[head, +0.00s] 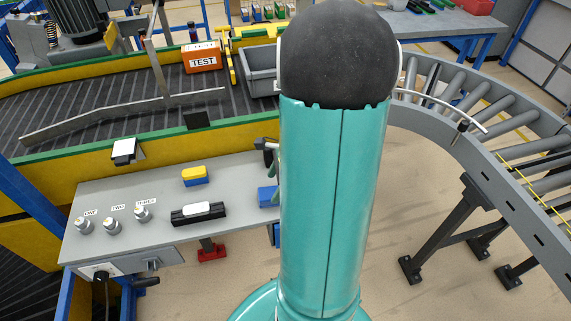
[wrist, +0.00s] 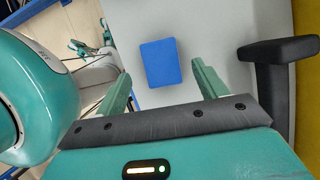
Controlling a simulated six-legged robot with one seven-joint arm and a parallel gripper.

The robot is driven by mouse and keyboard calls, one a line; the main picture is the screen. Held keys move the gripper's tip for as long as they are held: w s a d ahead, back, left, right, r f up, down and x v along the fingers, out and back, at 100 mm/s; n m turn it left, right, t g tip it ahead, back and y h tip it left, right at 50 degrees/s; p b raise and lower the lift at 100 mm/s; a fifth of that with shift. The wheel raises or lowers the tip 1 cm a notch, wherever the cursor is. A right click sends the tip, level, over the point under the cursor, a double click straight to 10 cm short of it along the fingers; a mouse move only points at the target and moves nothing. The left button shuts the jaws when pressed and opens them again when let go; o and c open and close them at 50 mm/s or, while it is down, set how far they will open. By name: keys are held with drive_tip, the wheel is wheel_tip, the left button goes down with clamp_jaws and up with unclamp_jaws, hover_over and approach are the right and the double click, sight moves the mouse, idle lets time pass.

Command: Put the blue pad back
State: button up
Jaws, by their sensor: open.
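The blue pad (wrist: 161,63) lies flat on the grey console top in the wrist view, between and beyond my two green fingers. A blue piece, apparently the same pad (head: 268,197), shows at the console's right end in the head view, partly hidden by my arm. My gripper (wrist: 161,70) is open and empty, with the pad apart from both fingers. In the head view my arm hides most of the gripper. A yellow-and-blue block (head: 195,176) and a black holder with a white piece (head: 198,213) sit on the console.
The grey console (head: 120,195) has several labelled knobs at its left. A black bracket (wrist: 275,62) stands close to the right finger in the wrist view. The conveyor's yellow wall (head: 130,160) runs behind the console. A roller conveyor (head: 500,105) curves at the right.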

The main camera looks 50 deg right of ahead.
drive_tip(key=v, duration=0.9)
drive_tip(key=a+r+n+t+h, duration=0.1)
drive_tip(key=a+r+n, duration=0.3)
drive_tip(key=a+n, duration=0.4)
drive_tip(key=a+r+n+h, duration=0.1)
drive_tip(key=a+r+n, duration=0.4)
drive_tip(key=a+n, duration=0.4)
drive_tip(key=s+a+r+n+t+h, duration=0.1)
drive_tip(key=a+r+n, duration=0.4)
drive_tip(key=a+n, duration=0.4)
drive_tip(key=shift+a+r+t+h, duration=0.2)
drive_tip(key=shift+a+t+h, duration=0.1)
drive_tip(key=shift+a, duration=0.05)
drive_tip(key=shift+s, duration=0.15)
